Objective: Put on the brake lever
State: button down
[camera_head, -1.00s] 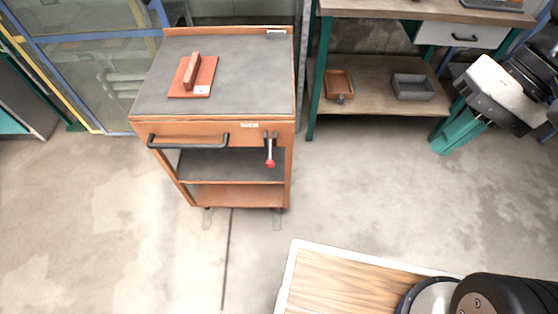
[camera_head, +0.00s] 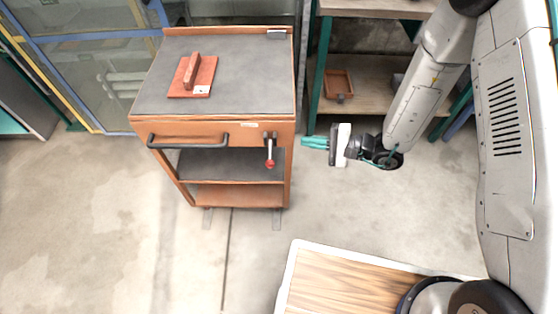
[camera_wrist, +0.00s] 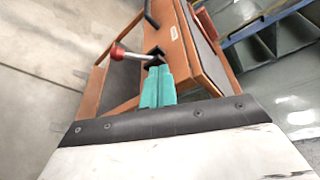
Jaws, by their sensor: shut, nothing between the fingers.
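The brake lever (camera_head: 270,152) is a short metal rod with a red knob, mounted on the front right of the orange cart (camera_head: 180,126). In the head view it hangs down, with the knob at its lower end. My gripper (camera_head: 305,142) is just to the right of the cart, at about lever height, its teal fingers pointing left. The fingers are shut and empty. In the wrist view the teal fingers (camera_wrist: 158,80) point at the dark pivot of the lever (camera_wrist: 135,55), whose red knob lies to the left. I cannot tell if they touch it.
A red block with a handle (camera_head: 192,77) lies on the cart top. A black handle bar (camera_head: 188,141) runs along the cart front. A workbench shelf with an orange tray (camera_head: 339,84) stands behind my arm. Floor left of the cart is clear.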

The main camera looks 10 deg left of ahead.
aim_at(270, 153)
notch_tip(270, 153, down, 10)
jog(key=m+t+h, duration=0.1)
jog(key=m+t, duration=0.1)
jog(key=shift+s+d+t, duration=0.25)
jog(key=shift+d+t, duration=0.05)
jog(key=shift+f, duration=0.1)
jog(key=x, duration=1)
jog(key=shift+s+d+r, duration=0.1)
jog(key=shift+s+r, duration=0.4)
jog(key=shift+s, duration=0.35)
jog(key=shift+s+r, duration=0.45)
jog(key=shift+s, duration=0.45)
